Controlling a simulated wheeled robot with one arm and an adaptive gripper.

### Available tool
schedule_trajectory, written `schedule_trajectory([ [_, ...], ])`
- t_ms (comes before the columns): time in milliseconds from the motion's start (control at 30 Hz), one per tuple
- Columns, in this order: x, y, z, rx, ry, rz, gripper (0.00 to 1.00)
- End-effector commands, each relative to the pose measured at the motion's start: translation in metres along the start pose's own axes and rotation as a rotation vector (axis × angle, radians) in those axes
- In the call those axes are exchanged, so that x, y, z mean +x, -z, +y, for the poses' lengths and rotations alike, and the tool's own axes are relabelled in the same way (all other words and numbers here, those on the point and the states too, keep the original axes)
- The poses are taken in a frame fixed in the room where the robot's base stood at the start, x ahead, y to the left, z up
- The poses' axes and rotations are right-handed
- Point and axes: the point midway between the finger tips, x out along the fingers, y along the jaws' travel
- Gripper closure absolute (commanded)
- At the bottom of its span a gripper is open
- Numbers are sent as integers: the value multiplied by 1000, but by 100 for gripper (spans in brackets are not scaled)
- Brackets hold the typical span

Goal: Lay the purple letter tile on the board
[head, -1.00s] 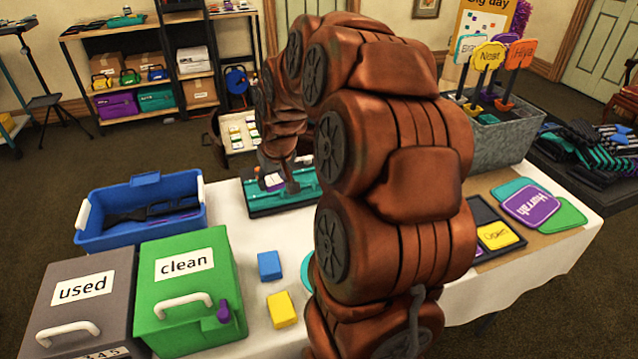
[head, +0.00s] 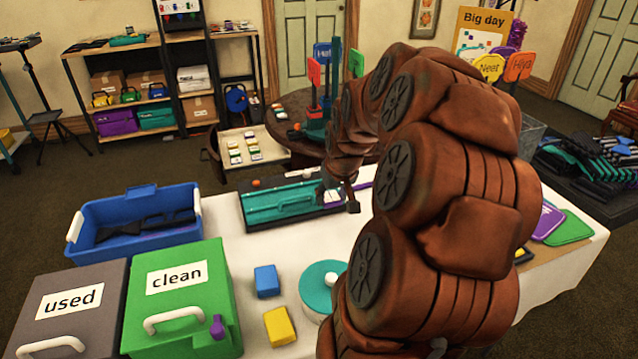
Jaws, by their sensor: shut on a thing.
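My gripper (head: 338,199) is at the right end of a teal tray in a dark frame (head: 284,203) on the white-covered table. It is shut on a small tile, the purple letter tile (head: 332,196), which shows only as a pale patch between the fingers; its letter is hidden. I cannot tell whether the tile touches anything below. A purple strip (head: 362,186) lies just right of the gripper, partly behind my arm. A board headed "Big day" (head: 482,34) stands at the back right with coloured tiles on its face.
A blue bin (head: 135,235), a grey "used" box (head: 70,303) and a green "clean" box (head: 180,285) stand at the left. A blue block (head: 266,281), a yellow block (head: 279,326) and a round teal lidded dish (head: 318,288) are in front.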

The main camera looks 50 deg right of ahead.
Motion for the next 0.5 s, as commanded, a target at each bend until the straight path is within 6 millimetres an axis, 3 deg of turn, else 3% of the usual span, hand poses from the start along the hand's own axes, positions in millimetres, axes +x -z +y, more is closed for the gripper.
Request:
schedule_trajectory([
  [500,37,69,4,-1,1,0,79],
])
